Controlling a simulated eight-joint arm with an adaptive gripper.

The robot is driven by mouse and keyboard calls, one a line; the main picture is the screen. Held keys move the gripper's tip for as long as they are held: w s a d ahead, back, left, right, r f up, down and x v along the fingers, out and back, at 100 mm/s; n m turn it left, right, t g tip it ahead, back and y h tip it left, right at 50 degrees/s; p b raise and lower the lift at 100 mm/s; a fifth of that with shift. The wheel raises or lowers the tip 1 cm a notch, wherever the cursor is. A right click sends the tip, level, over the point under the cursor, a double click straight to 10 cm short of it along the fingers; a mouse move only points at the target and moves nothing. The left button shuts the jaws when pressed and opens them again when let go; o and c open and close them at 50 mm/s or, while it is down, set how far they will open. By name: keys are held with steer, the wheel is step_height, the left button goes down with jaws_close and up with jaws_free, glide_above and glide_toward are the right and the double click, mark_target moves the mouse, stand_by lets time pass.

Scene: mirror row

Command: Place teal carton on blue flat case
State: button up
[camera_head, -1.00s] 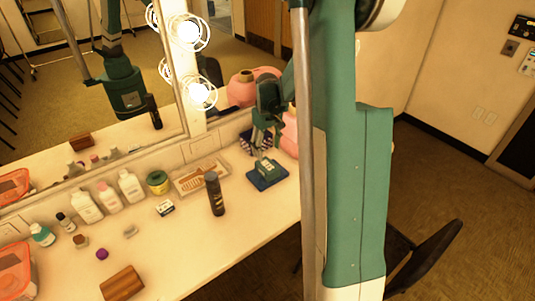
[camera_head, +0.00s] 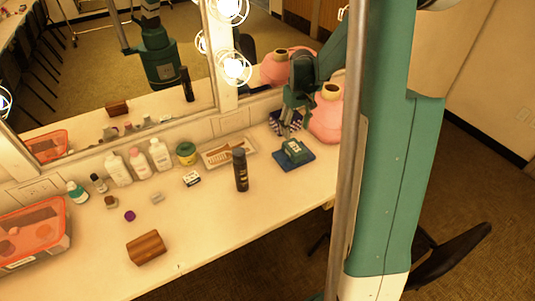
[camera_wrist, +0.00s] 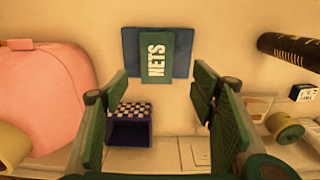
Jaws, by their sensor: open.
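The teal carton (camera_head: 293,148), marked NETS in the wrist view (camera_wrist: 156,57), lies flat on the blue flat case (camera_head: 307,160). The case's blue rim shows on both sides of the carton in the wrist view (camera_wrist: 130,52). My gripper (camera_head: 291,122) is open and empty, behind the carton in the head view. In the wrist view its fingers (camera_wrist: 160,85) are spread wide, with the carton beyond their tips and clear gap between them. No finger visibly touches the carton.
A blue checkered box (camera_wrist: 130,124) is near my left finger. A pink vase (camera_head: 326,118) stands close on the right in the head view. A dark can (camera_head: 240,170) and a tray (camera_head: 228,152) stand left of the case. The mirror is behind.

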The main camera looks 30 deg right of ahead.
steer(key=s+a+r+t, duration=0.2)
steer(key=s+a+r, duration=0.3)
steer(key=a+r, duration=0.35)
steer(key=s+a+r+t, duration=0.1)
steer(key=s+a+r, duration=0.5)
steer(key=a, duration=0.4)
steer(key=s+a+r+t, duration=0.1)
steer(key=s+a+t, duration=0.1)
steer(key=s+a, duration=0.5)
steer(key=s+a+r+t, duration=0.2)
steer(key=s+a, duration=0.4)
steer(key=s, duration=0.2)
steer(key=shift+a+r, duration=0.25)
steer(key=shift+a, duration=0.15)
